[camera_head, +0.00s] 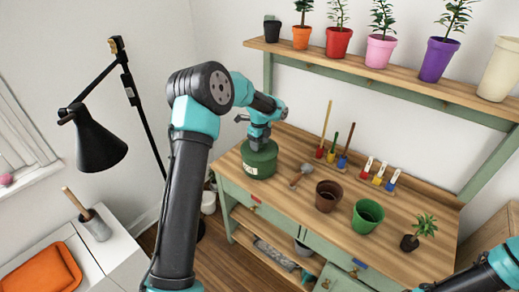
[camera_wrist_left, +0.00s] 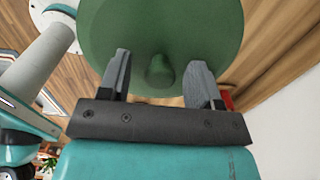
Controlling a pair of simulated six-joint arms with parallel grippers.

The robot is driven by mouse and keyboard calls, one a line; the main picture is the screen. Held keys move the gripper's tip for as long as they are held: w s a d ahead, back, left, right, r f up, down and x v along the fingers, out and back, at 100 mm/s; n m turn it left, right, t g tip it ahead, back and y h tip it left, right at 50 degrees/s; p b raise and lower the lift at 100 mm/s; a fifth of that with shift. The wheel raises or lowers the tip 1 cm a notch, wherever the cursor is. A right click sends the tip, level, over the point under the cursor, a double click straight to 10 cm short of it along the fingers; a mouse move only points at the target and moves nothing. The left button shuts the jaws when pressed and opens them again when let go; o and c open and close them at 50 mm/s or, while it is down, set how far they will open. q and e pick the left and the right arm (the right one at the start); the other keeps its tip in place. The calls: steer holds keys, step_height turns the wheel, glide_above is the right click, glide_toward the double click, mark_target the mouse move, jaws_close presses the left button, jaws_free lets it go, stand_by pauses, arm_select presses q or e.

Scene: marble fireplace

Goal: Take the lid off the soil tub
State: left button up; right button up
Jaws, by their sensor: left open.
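The soil tub (camera_head: 259,168) is a dark green round tub with a pale label, standing at the left end of the wooden bench. Its green lid (camera_wrist_left: 205,22) fills the top of the left wrist view, with a round knob (camera_wrist_left: 160,72) at its middle. My left gripper (camera_head: 260,142) is right over the lid; in the wrist view its two grey fingers (camera_wrist_left: 158,78) are apart, one on each side of the knob. I cannot tell whether they touch it. Only part of my right arm shows at the lower right of the head view; its gripper is out of frame.
Tools in holders line the back. A shelf (camera_head: 380,75) with several potted plants runs above. A black lamp (camera_head: 100,147) is at left.

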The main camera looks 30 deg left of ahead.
arm_select(q)
steer(key=c, duration=1)
steer(key=shift+r, duration=0.15)
steer(key=shift+r, duration=1.5)
steer(key=shift+s+d+r, duration=0.1)
steer(key=shift+s+r, duration=0.05)
steer(key=shift+r, duration=0.05)
steer(key=s+d, duration=0.2)
steer(key=s, duration=0.2)
steer(key=s+d+r, duration=0.1)
steer(key=s+d, duration=0.2)
steer(key=s, duration=0.2)
steer(key=s+d, duration=0.3)
steer(key=s, duration=0.1)
steer(key=shift+s+r, duration=0.15)
steer(key=shift+s, duration=0.05)
